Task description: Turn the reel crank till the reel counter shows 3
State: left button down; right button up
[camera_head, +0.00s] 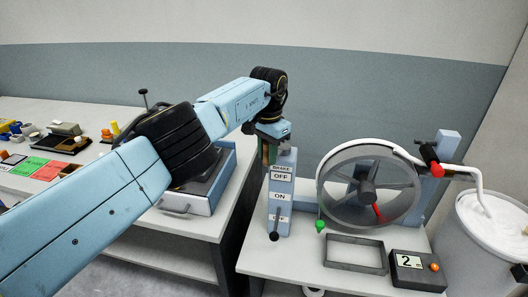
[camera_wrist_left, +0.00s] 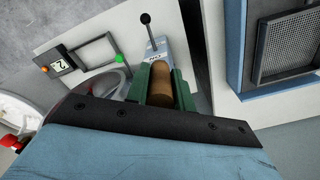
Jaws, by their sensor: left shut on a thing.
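My left gripper (camera_head: 270,152) reaches in behind the brake post. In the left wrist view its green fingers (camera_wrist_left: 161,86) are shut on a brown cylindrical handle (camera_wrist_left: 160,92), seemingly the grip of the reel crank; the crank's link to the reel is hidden. The grey spoked reel (camera_head: 343,208) with a white rim stands right of the gripper, one spoke marked red. The reel counter (camera_head: 405,278) reads 2 and also shows in the left wrist view (camera_wrist_left: 60,66). My right gripper is not in view.
The brake post (camera_head: 281,185) has OFF and ON labels and a black-knobbed lever. A green ball (camera_head: 320,226), an empty dark frame (camera_head: 354,254) and a red-tipped black part (camera_head: 434,162) are by the reel. A white bin (camera_head: 480,245) stands at right, a cluttered table (camera_head: 110,105) at left.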

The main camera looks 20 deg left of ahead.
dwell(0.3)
pick_arm(q)
jog(key=c, duration=1.2)
grip_release()
notch_tip(320, 180, up, 8)
jog(key=shift+f, duration=0.25)
notch_tip(320, 180, up, 5)
jog(key=shift+f+p, duration=0.1)
jog(key=shift+p, duration=0.8)
jog(key=shift+r+p, duration=0.6)
